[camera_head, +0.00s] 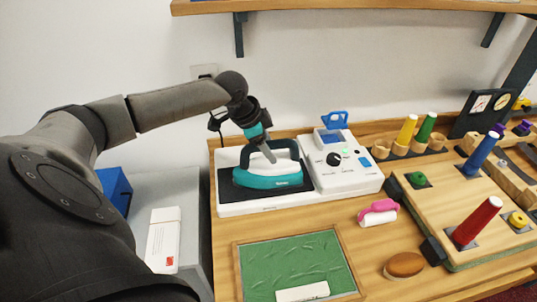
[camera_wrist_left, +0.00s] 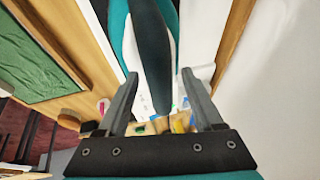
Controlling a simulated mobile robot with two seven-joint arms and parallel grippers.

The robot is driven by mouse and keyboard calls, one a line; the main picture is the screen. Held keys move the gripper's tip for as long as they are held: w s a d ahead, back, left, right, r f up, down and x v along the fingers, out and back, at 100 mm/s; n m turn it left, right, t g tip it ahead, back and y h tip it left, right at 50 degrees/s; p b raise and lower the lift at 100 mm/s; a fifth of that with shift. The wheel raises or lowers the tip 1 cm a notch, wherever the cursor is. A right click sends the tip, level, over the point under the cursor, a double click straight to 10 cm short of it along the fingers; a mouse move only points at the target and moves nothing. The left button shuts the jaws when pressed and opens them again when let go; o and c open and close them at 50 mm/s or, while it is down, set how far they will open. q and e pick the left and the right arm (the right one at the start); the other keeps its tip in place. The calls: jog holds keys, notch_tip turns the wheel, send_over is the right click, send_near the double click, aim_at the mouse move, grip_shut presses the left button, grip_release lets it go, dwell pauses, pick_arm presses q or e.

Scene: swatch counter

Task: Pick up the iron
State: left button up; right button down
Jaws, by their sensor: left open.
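The iron (camera_head: 268,180) has a teal body and a dark arched handle. It sits on the dark pad of a white base station (camera_head: 222,203) on the wooden counter. My left gripper (camera_head: 269,154) is right above the iron, its fingers pointing down at the handle. In the left wrist view, the iron's dark handle (camera_wrist_left: 152,45) runs between the two spread fingers of the left gripper (camera_wrist_left: 160,76). The fingers are open, and I cannot tell whether either touches the handle. My right gripper is not in view.
A control box (camera_head: 350,178) with a knob adjoins the pad on the right. A green board (camera_head: 290,262) in a wooden frame lies in front, with a pink-handled roller (camera_head: 378,212) and a brown oval block (camera_head: 404,265) to its right. A peg board (camera_head: 430,215) stands further right.

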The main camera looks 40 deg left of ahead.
pick_arm(q)
grip_shut()
dwell(0.5)
dwell(0.8)
jog(key=shift+w+r, duration=0.1)
jog(key=shift+r, duration=0.1)
